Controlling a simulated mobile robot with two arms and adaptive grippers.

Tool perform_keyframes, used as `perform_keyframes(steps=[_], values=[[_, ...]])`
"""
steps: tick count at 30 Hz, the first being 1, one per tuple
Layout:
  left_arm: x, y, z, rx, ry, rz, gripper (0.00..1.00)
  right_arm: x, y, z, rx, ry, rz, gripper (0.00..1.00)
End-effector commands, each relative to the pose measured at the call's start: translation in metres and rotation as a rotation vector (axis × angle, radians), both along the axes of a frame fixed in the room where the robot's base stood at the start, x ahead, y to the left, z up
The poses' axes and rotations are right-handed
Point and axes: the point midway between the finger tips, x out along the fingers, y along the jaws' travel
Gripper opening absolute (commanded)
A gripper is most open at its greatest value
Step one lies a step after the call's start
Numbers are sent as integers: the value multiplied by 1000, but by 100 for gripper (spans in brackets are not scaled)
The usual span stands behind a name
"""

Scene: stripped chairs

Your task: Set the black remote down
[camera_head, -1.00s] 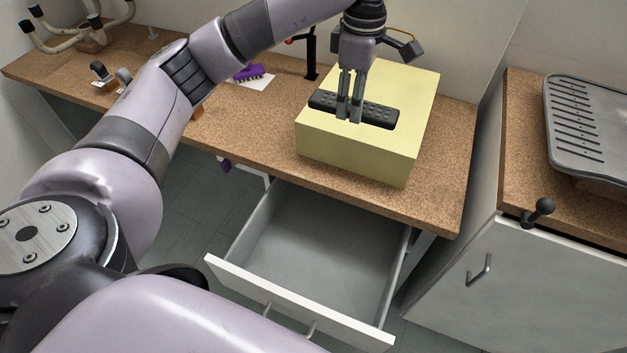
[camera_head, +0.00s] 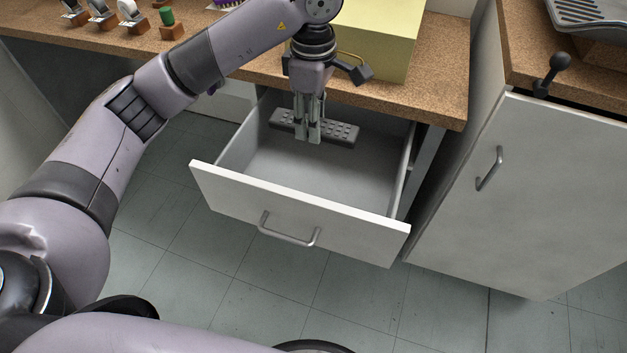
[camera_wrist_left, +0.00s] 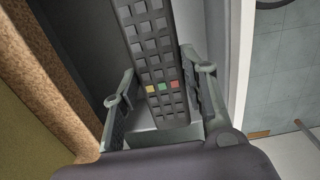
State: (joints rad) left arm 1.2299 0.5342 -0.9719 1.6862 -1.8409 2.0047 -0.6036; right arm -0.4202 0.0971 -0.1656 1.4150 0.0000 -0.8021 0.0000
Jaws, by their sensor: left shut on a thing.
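The black remote (camera_head: 341,132) is between the fingers of my left gripper (camera_head: 308,138), which is shut on it. It is long and flat, with rows of buttons, and lies roughly level, crosswise over the open drawer (camera_head: 300,213). The wrist view shows the remote (camera_wrist_left: 150,50) with yellow, green and red buttons between the two fingers (camera_wrist_left: 160,100). The drawer is white with a grey inside. I cannot tell whether the remote touches the drawer floor. My right gripper is not in view.
The cork-brown worktop (camera_head: 440,98) is just behind the drawer, with a yellow block (camera_head: 385,45) on it. Several small objects stand at the back left. A grey cabinet (camera_head: 530,190) with a handle stands to the right. The tiled floor in front is clear.

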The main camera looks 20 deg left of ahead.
Motion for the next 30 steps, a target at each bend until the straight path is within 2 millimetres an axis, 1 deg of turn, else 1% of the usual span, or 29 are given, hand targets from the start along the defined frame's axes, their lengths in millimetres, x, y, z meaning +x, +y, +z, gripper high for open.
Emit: perform_keyframes(steps=[1,5,9,13,15,17,23,30], values=[[-1,-1,-15,-1,6,-1,9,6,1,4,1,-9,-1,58],[-2,0,-48,0,7,1,9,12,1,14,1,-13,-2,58],[-2,0,-86,1,7,1,9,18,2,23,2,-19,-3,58],[-1,0,-117,0,5,2,9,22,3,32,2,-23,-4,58],[-1,0,-130,0,4,1,9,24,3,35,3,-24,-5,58],[-1,0,-137,-1,3,1,9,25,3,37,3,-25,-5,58],[0,0,-150,0,2,2,9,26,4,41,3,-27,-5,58],[-1,0,-184,0,3,2,9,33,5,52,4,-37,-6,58]])
